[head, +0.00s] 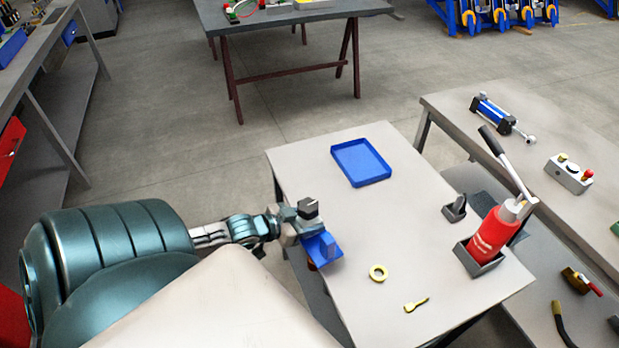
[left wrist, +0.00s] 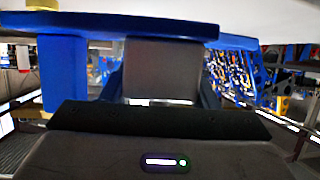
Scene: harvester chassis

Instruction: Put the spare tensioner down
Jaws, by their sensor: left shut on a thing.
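My left gripper (head: 312,228) is at the left edge of the small grey table (head: 315,165). It is shut on a blue part, which I take as the spare tensioner (head: 324,250). A bit of red shows below the part. Whether the part touches the table or hangs just above it, I cannot tell. In the left wrist view the tensioner (left wrist: 130,25) shows as a wide blue plate with a blue upright and a yellow piece at the left. The dark gripper body covers the lower part of that view. My right gripper is not in view.
An empty blue tray (head: 361,180) lies at the table's back. A yellow ring (head: 378,279) and a small yellow tool (head: 416,305) lie in front. A red bottle (head: 494,236) stands in a dark holder at the right, by a dark block (head: 455,211). The table's middle is clear.

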